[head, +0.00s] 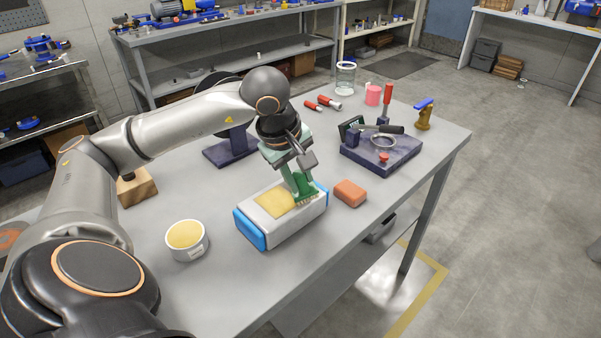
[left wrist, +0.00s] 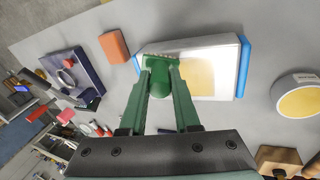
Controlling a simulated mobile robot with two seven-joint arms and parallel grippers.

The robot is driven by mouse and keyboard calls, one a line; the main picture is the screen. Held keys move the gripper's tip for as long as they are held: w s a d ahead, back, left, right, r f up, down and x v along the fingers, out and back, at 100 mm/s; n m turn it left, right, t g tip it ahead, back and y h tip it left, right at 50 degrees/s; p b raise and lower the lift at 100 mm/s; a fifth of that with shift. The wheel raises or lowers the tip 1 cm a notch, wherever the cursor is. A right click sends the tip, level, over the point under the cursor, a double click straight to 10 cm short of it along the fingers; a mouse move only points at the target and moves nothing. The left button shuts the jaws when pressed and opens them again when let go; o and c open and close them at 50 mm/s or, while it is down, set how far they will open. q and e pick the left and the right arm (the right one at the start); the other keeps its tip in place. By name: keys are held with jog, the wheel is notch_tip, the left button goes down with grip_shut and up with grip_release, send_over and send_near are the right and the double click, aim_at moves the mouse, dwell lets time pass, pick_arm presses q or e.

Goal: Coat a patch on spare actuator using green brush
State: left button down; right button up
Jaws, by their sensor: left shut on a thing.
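The spare actuator (head: 268,229) is a silver-grey block with blue ends, lying on the table. A yellow coated patch (head: 272,202) covers part of its top; the patch also shows in the left wrist view (left wrist: 198,78). My left gripper (head: 297,178) is shut on the green brush (head: 304,187) and holds it at the actuator's far right end, beside the patch. In the left wrist view the green brush (left wrist: 160,68) sits between the fingertips, its bristles over the silver top. Whether they touch is hard to tell. My right gripper is not in view.
A white tub of yellow coating (head: 185,241) stands left of the actuator. An orange block (head: 350,193) lies close on its right. A dark purple fixture (head: 384,161) with tools stands behind. A wooden block (head: 137,189) is at left. The table's near edge is bare.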

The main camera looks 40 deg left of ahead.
pick_arm(q)
notch_tip(320, 180, up, 3)
jog(key=shift+f, duration=0.2)
jog(key=shift+a+r+p, duration=0.15)
jog(key=shift+a+p, duration=0.05)
jog(key=shift+p, duration=0.3)
jog(key=shift+a+r+p, duration=0.1)
jog(key=shift+r+p, duration=0.2)
jog(key=shift+r, duration=0.1)
jog(key=shift+r+p, duration=0.5)
jog(key=shift+r, duration=0.25)
notch_tip(320, 180, up, 2)
jog(key=shift+r+p, duration=0.1)
jog(key=shift+p, duration=0.65)
jog(key=shift+r, duration=0.3)
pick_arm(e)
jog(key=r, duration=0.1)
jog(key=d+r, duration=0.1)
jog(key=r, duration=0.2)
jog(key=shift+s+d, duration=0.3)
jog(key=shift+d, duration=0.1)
pick_arm(q)
jog(key=shift+f, duration=0.1)
